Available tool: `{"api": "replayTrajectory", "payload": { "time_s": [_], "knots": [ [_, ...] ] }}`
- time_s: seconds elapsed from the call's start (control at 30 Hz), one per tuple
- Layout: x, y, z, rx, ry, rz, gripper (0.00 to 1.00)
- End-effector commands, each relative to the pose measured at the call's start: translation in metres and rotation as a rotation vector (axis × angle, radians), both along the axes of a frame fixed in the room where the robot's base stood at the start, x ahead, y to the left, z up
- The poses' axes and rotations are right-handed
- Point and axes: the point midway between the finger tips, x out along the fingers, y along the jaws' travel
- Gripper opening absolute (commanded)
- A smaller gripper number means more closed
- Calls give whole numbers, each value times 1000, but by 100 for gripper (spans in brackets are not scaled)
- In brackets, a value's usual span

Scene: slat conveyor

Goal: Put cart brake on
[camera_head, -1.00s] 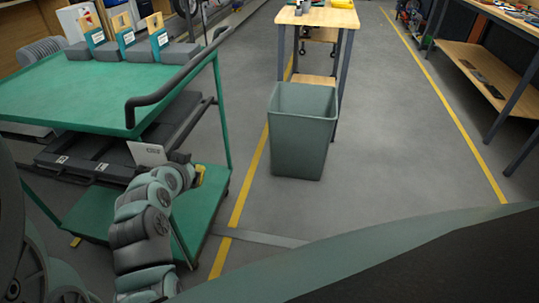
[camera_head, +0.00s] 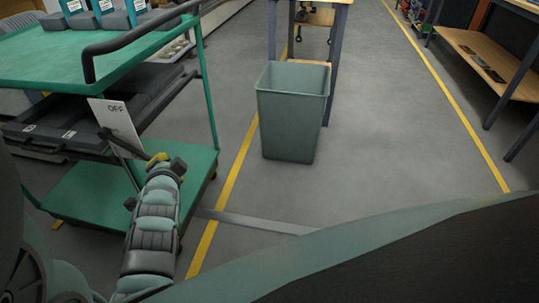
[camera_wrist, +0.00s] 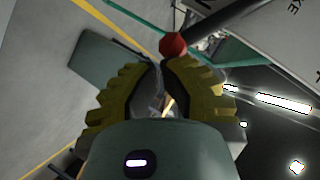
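The green cart (camera_head: 205,100) stands at the left, with a black push handle (camera_head: 150,32) and a lower green shelf. A white plate (camera_head: 117,120) reading "OFF" is on its near end, with a dark rod (camera_head: 118,143) in front. In the wrist view, the white plate (camera_wrist: 275,25) shows part of a word ending in "KE". A red knob (camera_wrist: 172,44) on a dark rod lies just beyond my fingertips. My gripper (camera_wrist: 162,65), with yellow ribbed fingers, has its tips close together. I cannot tell whether they touch the knob. It also shows beside the plate in the head view (camera_head: 158,160).
A grey-green bin (camera_head: 290,115) stands on the floor right of the cart. A wooden-topped table (camera_head: 330,30) is behind it, and a workbench (camera_head: 490,55) is at the right.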

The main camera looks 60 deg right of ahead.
Motion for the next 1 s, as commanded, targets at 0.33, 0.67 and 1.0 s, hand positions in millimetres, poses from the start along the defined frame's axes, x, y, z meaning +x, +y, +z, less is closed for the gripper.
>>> {"api": "replayTrajectory", "payload": {
  "time_s": [0.33, 0.67, 1.0],
  "knots": [
    [6, 3, -12, -1, 1, 2, 0],
    [6, 3, -12, -1, 1, 3, 0],
    [5, 6, 2, -2, 1, 6, 0]
  ]
}}
